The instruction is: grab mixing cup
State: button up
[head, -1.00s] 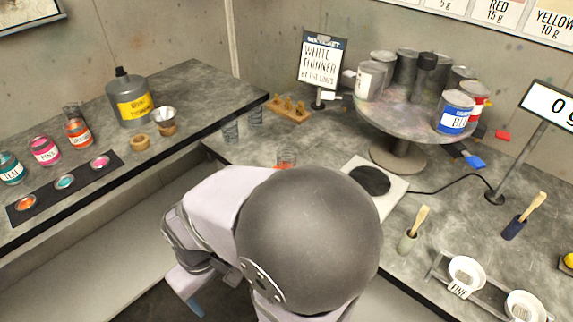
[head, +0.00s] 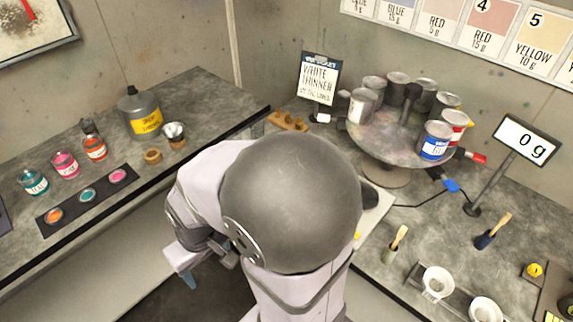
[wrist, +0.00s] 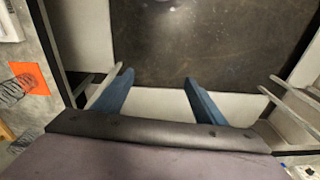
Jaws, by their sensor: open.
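My gripper (wrist: 157,95) is open and empty in the wrist view, its two blue fingers apart over the floor beside the bench. A clear cup-like thing (wrist: 27,76) shows at the left edge of the wrist view, on an orange square (wrist: 38,84). Another clear, lined shape (wrist: 10,93) is beside it, cut off by the frame edge. These look like mixing cups, though I cannot be sure. The gripper is well to their right and not touching them. In the head view, my arm hides that bench area; only a blue fingertip (head: 187,281) shows.
A round stand (head: 372,140) with several cans is at the back. The scale (head: 374,222) is partly behind my arm; its display (head: 526,139) reads 0 g. Paint jars (head: 66,164) and a grey thinner can (head: 140,113) stand on the left bench. Strainers (head: 437,282) are front right.

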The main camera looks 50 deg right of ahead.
jog(key=w+d+f+m+t+h+b, duration=0.2)
jog(key=w+d+f+m+t+b, duration=0.15)
jog(key=w+d, duration=0.3)
jog(key=w+d+f+m+t+h+b, duration=0.2)
jog(key=w+d+f+m+t+b, duration=0.15)
jog(key=w+d+b, duration=0.35)
jog(key=s+d+m+h+b, duration=0.1)
jog(key=s+d+h+b, duration=0.1)
jog(key=d+h, duration=0.2)
jog(key=s+d+m+h+b, duration=0.2)
jog(key=d+h, duration=0.2)
jog(key=d, duration=0.3)
jog(key=s+d+m+h+b, duration=0.2)
jog(key=d+h, duration=0.2)
jog(key=d, duration=0.2)
jog(key=shift+s+d+f+g+h+b, duration=0.3)
jog(key=shift+s+f+b, duration=0.05)
jog(key=shift+d+r, duration=0.1)
jog(key=shift+r, duration=0.05)
